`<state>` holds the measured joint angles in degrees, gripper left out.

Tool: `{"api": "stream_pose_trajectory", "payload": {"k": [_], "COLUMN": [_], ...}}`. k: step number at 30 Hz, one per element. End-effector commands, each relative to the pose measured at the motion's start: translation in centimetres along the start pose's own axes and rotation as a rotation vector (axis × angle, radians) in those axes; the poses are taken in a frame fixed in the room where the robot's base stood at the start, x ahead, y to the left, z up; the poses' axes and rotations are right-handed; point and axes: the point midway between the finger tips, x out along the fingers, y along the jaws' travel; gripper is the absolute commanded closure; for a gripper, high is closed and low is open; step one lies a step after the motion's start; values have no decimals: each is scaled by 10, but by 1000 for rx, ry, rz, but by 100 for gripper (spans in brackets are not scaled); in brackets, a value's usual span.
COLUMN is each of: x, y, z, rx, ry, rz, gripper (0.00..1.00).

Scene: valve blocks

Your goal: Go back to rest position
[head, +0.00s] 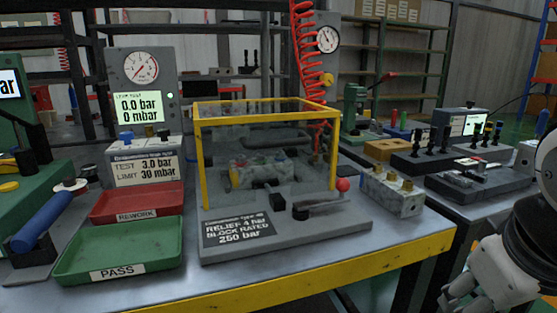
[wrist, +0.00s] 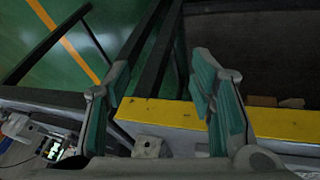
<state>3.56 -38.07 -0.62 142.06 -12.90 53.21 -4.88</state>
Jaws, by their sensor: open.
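My gripper (wrist: 162,98) is open in the wrist view, with its two green-padded fingers apart and nothing between them. In the head view, part of my arm shows at the lower right, off the front edge of the bench, and the fingertips are hard to make out there. A metal valve block with brass fittings (head: 392,190) sits on the bench right of the yellow-framed test enclosure (head: 265,110). Another block (head: 258,170) is inside the enclosure, behind its clear panel.
The green PASS tray (head: 120,250) and the red REWORK tray (head: 138,202) lie at the left. The display (head: 139,108) reads 0.0 bar. A blue-handled tool (head: 48,220) lies far left. The bench's yellow front edge (head: 330,285) runs near my arm. Shelves stand behind.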

Motion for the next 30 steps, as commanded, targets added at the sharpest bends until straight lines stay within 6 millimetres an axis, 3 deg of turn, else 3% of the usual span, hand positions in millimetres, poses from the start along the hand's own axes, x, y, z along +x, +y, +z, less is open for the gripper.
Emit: {"api": "stream_pose_trajectory", "payload": {"k": [3,11,23,30], "x": [-5,-27,-81,-131], "y": [-28,-76,-55,-40], "z": [44,123,80,52], "rx": [64,151,149,149], "ry": [-130,-385,-314,-258], "rz": [-83,-227,-217,-214], "gripper": [50,50,50,50]}}
